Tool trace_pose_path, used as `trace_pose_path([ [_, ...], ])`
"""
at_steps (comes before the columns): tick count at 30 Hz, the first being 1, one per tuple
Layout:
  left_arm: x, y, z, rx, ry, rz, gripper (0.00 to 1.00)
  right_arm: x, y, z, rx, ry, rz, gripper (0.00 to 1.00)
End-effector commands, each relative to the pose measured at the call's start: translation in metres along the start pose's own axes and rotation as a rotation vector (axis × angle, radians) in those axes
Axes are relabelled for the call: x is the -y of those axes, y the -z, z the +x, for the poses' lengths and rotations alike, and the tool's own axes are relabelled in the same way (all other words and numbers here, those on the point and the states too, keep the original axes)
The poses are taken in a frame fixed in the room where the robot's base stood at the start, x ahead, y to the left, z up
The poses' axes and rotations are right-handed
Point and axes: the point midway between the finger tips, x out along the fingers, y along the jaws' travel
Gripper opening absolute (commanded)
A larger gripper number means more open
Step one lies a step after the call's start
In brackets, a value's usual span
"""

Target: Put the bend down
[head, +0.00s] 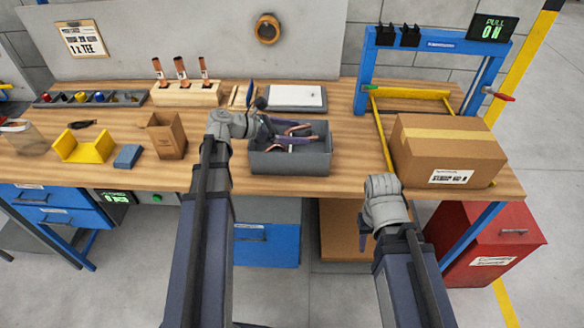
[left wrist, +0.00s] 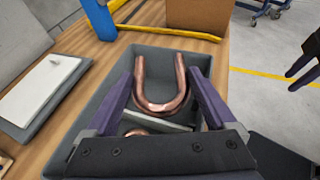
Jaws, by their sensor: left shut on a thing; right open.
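The copper bend (left wrist: 160,103) is a U-shaped tube. In the left wrist view it lies between the purple fingers of my left gripper (left wrist: 163,80), which is shut on it. The bend is over or inside the grey bin (head: 290,163), whose rim also shows in the left wrist view (left wrist: 68,140); whether it touches the floor is unclear. In the head view my left gripper (head: 297,134) reaches into the bin, with copper showing at its fingers. Another copper piece (left wrist: 137,132) shows low in the bin, partly hidden. My right gripper (head: 364,238) is open and empty before the bench edge.
A white-topped grey tablet (head: 296,97) lies behind the bin. A cardboard box (head: 447,150) and blue frame (head: 363,75) stand to the right. A wooden block (head: 187,94) with copper tubes, a brown carton (head: 166,136) and a yellow cradle (head: 84,147) are to the left.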

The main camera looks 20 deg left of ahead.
Motion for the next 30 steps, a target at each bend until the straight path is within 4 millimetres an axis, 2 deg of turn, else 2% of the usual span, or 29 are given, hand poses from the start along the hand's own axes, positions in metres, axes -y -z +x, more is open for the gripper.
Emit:
trace_pose_path([
  [1,0.000,0.007,0.003,0.000,0.000,0.000,0.32,0.001,0.001,0.008,0.000,0.000,0.000,0.41],
  [3,0.000,0.008,0.004,0.000,0.000,0.000,0.32,0.001,0.001,0.009,0.000,0.000,-0.001,0.41],
  [8,0.000,-0.005,0.001,0.000,-0.001,-0.001,0.32,0.000,0.000,-0.004,0.000,0.000,-0.001,0.41],
  [11,-0.001,-0.023,-0.002,0.000,-0.003,-0.002,0.32,-0.002,-0.001,-0.021,0.000,0.000,-0.001,0.41],
  [18,-0.003,-0.082,-0.010,0.000,-0.015,-0.007,0.32,-0.008,-0.005,-0.080,0.000,0.000,-0.001,0.41],
  [22,-0.004,-0.110,-0.012,0.000,-0.021,-0.008,0.32,-0.010,-0.006,-0.105,0.000,0.000,-0.002,0.41],
  [25,-0.004,-0.118,-0.012,0.000,-0.025,-0.010,0.32,-0.011,-0.007,-0.113,0.000,0.000,-0.002,0.41],
  [30,-0.005,-0.114,-0.009,0.000,-0.027,-0.011,0.32,-0.010,-0.006,-0.108,0.000,0.000,-0.002,0.41],
])
